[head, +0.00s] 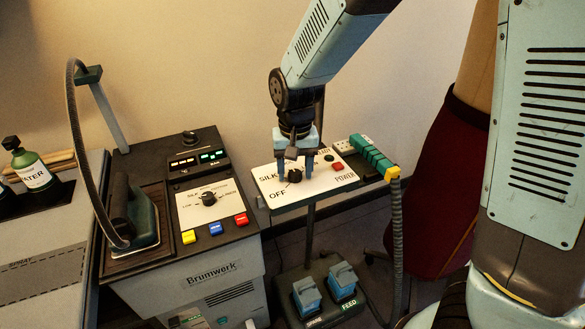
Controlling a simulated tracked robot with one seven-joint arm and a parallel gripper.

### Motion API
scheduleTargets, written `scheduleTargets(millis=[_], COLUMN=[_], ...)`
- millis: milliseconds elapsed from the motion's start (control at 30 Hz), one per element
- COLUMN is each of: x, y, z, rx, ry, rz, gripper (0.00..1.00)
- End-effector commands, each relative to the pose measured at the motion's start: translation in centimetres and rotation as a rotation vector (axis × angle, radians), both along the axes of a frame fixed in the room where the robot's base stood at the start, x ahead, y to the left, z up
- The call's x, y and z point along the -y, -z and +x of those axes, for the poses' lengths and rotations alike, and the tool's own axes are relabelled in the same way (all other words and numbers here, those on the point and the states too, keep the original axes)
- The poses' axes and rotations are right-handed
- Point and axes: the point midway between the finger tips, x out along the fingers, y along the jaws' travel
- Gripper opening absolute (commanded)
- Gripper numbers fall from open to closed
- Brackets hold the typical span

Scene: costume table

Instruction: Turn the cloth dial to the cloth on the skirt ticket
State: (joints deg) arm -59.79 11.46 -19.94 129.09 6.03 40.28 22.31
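A black dial knob (294,176) sits on a white panel (262,180) with the words SILK and OFF beside it; its other labels are hidden or too small to read. My gripper (295,178) points down over this panel, its two blue fingers apart, one on each side of the knob. I cannot tell whether they touch it. Nothing is lifted. A dark red skirt (440,190) hangs on a dress form at the right, partly behind my body. No ticket on the skirt can be made out.
Left of the panel stands a Brumwork unit (214,275) with another black dial (208,198), coloured buttons and an iron (135,220). A red button (338,167) and green block (370,155) lie right of my gripper. Blue pedals (343,278) stand below.

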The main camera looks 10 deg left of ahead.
Motion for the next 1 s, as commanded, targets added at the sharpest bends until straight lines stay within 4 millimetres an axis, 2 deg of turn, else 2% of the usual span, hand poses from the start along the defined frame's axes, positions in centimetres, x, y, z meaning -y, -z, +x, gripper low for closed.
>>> scheduleTargets(millis=[67, 533, 1000], x=[0.00, -0.04, -0.04], y=[-0.01, -0.03, -0.05], z=[0.01, 0.00, 0.03], rx=[0.000, 0.000, 0.001], ry=[0.000, -0.001, 0.076], rz=[0.000, 0.000, 0.000], gripper=[0.49, 0.05, 0.05])
